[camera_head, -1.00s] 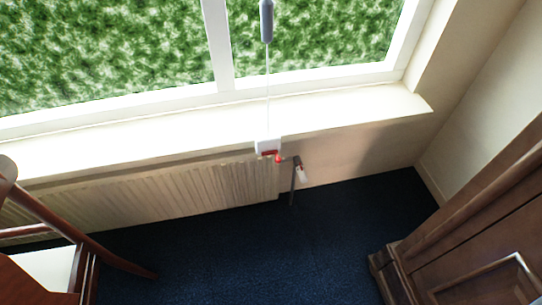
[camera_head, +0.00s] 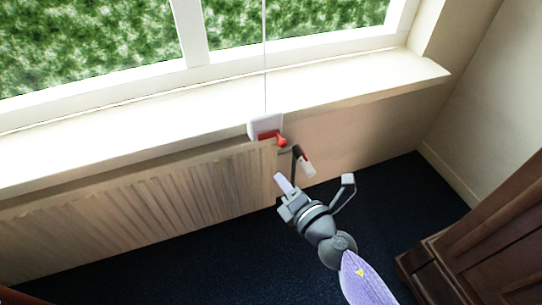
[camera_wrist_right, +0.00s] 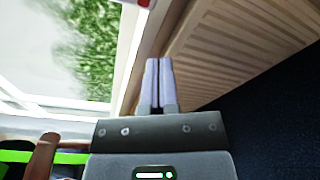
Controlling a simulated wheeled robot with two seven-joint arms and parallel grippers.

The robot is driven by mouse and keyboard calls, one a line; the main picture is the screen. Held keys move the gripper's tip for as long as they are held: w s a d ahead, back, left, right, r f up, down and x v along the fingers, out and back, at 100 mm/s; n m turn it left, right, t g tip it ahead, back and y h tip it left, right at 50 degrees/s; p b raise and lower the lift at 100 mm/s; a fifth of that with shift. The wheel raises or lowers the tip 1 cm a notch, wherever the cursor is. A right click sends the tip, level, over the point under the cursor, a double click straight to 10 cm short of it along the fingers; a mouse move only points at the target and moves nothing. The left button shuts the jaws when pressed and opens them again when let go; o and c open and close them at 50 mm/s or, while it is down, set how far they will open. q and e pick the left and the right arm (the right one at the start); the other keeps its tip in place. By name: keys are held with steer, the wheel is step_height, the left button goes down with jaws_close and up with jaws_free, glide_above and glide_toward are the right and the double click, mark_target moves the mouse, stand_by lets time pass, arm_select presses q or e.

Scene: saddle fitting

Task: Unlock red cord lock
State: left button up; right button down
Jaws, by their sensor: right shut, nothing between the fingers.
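The red cord lock (camera_head: 268,135) is a red lever in a white housing (camera_head: 256,127) at the front edge of the window sill, in the middle of the head view. A round red knob (camera_head: 282,142) sits at its right end. A thin white cord (camera_head: 265,60) runs up from the housing. My right gripper (camera_head: 280,178) is below the lock, in front of the radiator, shut and empty, apart from the lock. In the right wrist view its two pale fingers (camera_wrist_right: 158,62) lie together. A bit of the white and red lock (camera_wrist_right: 144,3) shows at the top edge there. My left gripper is out of view.
A ribbed radiator (camera_head: 150,200) is under the sill (camera_head: 350,90). A radiator valve with a white and red head (camera_head: 306,163) stands just right of the lock, close to my gripper. Wooden furniture (camera_head: 480,255) is at the lower right. Dark blue carpet (camera_head: 215,260) is open floor.

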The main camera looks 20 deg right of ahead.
mark_target(266, 138)
steer(key=w, duration=0.8)
steer(key=shift+w+d+r, duration=0.1)
steer(key=shift+d+r, duration=0.3)
steer(key=shift+d, duration=0.25)
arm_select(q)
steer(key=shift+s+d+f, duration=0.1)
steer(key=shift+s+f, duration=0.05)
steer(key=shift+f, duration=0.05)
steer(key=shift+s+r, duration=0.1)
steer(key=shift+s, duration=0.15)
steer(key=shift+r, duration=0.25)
arm_select(e)
steer(key=shift+r, duration=0.15)
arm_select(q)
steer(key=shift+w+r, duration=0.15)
arm_select(e)
steer(key=shift+n, duration=0.5)
